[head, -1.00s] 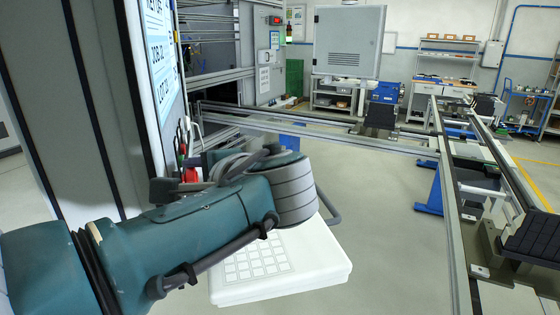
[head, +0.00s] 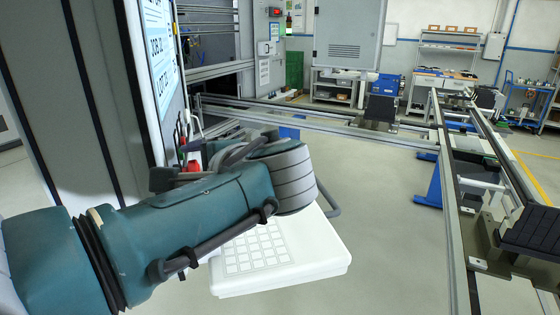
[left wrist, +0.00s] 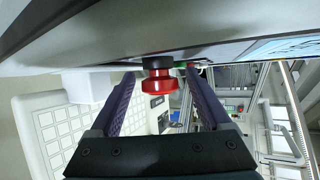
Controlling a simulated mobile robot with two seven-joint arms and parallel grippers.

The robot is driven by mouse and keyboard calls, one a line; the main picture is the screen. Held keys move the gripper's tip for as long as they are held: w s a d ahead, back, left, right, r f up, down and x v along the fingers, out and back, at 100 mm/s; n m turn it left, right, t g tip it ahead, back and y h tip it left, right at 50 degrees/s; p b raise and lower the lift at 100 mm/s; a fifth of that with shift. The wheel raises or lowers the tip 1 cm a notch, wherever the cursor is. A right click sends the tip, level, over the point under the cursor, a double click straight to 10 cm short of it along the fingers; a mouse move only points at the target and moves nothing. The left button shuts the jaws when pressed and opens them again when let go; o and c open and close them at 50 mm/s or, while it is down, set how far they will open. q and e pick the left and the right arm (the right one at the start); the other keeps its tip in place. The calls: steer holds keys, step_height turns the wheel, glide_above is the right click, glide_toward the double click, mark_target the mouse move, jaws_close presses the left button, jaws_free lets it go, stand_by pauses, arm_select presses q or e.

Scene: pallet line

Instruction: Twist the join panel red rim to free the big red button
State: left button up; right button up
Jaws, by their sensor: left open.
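The big red button (left wrist: 158,86) shows in the left wrist view, with a black collar behind it, standing out from a grey panel face. A small red part of it (head: 193,166) also shows in the head view, beside the grey cabinet and partly behind my left arm. My left gripper (left wrist: 160,76) is open, with one dark purple finger on each side of the button. Gaps show between the fingers and the button, and I see no contact. In the head view the fingers are mostly hidden by my wrist. My right gripper is not in view.
The tall grey cabinet (head: 62,110) with a printed sheet (head: 160,45) stands close on the left. A rail frame (head: 330,130) runs across behind, and a conveyor line (head: 480,190) is on the right. The floor between them is clear.

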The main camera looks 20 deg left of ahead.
arm_select(q)
steer(key=shift+d, duration=0.1)
steer(key=b+v, duration=0.2)
steer(key=v, duration=0.8)
steer(key=shift+b, duration=0.3)
